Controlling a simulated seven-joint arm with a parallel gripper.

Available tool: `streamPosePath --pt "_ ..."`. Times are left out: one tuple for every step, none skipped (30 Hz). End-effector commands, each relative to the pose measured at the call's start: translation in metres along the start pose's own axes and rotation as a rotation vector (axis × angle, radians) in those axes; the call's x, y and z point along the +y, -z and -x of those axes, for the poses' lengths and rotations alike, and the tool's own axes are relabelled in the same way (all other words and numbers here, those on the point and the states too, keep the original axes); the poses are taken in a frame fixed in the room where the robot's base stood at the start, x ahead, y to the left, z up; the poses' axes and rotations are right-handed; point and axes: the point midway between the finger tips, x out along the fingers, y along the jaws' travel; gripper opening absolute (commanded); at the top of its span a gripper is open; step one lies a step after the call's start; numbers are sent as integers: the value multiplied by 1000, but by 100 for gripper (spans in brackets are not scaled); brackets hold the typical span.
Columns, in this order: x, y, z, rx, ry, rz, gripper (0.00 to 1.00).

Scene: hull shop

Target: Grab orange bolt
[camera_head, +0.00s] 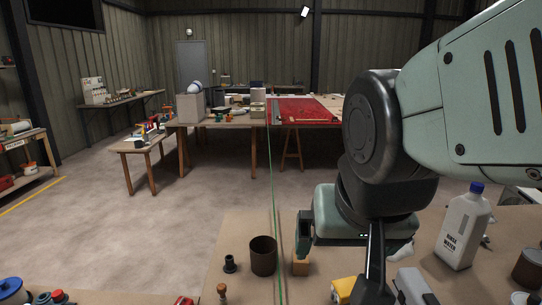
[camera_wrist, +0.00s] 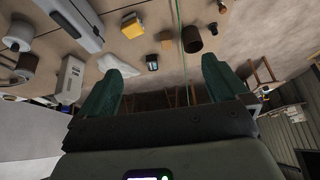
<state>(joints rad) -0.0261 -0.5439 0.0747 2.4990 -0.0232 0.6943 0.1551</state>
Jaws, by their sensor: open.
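I cannot make out an orange bolt for certain in either view. A small orange-brown block (camera_head: 300,266) lies on the near bench just below my gripper (camera_head: 306,236); it also shows in the wrist view (camera_wrist: 166,37). My gripper (camera_wrist: 162,80) is open, with its two green fingers wide apart and nothing between them. It hangs above the bench. In the head view one finger shows and the other is hidden by the wrist. A yellow item (camera_head: 344,289) lies at the bench front, partly behind my arm.
A brown cylinder (camera_head: 263,256), a small black part (camera_head: 230,264) and a cork-topped item (camera_head: 222,293) stand left of my gripper. A white rinse-water bottle (camera_head: 462,228) stands right. A grey case (camera_head: 414,287) lies in front. A thin green line crosses the bench.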

Motion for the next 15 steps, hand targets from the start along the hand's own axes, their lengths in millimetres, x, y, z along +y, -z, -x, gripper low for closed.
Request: streamPosePath --pt "6 -6 17 11 2 16 100" --pt "9 -11 24 10 3 28 100" --pt "12 -16 32 8 5 41 100" --pt "14 -20 36 7 7 50 100" --pt "16 -23 40 6 9 57 100" --pt "17 -26 44 4 11 65 100" --pt "18 -28 46 3 13 70 100" --pt "19 -30 48 2 14 73 100" --pt "19 -31 50 1 14 77 100" --pt "20 -31 50 0 15 78 100" --pt "20 -32 50 -1 15 79 100" --pt "20 -32 50 -1 15 80 100" --pt "20 -32 50 -2 15 80 97" --pt "20 -32 50 -2 15 79 92" --pt "20 -32 50 -2 15 79 86"
